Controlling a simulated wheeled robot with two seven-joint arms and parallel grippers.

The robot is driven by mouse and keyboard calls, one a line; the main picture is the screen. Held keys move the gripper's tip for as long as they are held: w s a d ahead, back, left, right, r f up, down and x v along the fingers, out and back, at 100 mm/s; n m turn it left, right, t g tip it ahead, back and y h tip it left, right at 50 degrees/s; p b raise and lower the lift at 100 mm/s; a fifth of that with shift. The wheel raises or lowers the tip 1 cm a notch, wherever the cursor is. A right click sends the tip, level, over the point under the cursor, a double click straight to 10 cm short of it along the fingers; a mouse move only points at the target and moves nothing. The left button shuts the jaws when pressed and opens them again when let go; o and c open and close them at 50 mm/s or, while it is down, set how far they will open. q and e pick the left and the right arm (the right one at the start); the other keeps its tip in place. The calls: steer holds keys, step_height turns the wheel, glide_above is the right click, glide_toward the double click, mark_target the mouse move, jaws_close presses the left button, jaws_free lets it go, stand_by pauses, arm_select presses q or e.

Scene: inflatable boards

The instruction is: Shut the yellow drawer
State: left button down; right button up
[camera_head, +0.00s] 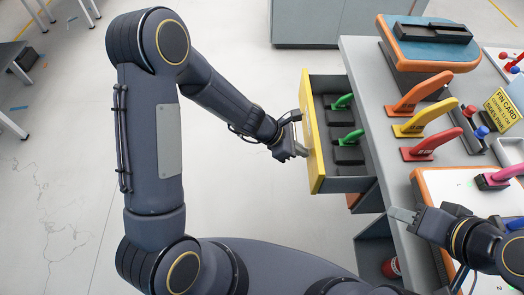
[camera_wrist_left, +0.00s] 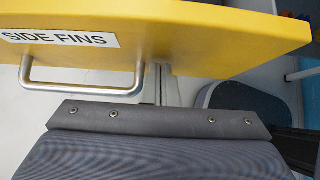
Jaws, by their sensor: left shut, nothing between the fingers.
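The yellow drawer (camera_head: 313,150) stands pulled out to the left of the grey workbench, its inside showing. Two green fins (camera_head: 344,101) stand in dark holders in it. In the left wrist view its yellow front (camera_wrist_left: 220,38) carries a "SIDE FINS" label (camera_wrist_left: 60,39) and a metal bar handle (camera_wrist_left: 80,88). My left gripper (camera_head: 300,149) is shut and empty at the outer face of the drawer front. In the wrist view its fingers (camera_wrist_left: 160,82) are by the handle's right end; contact is unclear. My right gripper (camera_head: 402,214) is over the bench's near left edge; its finger gap is not visible.
The workbench (camera_head: 365,65) holds orange, yellow and red fins (camera_head: 422,122), a blue-topped block (camera_head: 430,50) and a yellow sign (camera_head: 503,108). An orange-edged white board (camera_head: 440,185) lies near my right arm. The floor left of the drawer is clear.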

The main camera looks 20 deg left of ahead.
arm_select(q)
steer(key=p, duration=0.3)
glide_toward(349, 158)
steer(key=d, duration=0.2)
steer(key=w+d+f, duration=0.1)
steer(key=d, duration=0.1)
steer(key=w+d+f, duration=0.1)
steer(key=d, duration=0.1)
steer(key=shift+d+f, duration=0.2)
steer(key=shift+d, duration=0.2)
arm_select(e)
step_height(349, 158, up, 3)
steer(key=shift+s+a+r, duration=0.1)
steer(key=shift+a, duration=0.05)
arm_select(q)
steer(key=shift+d+r, duration=0.1)
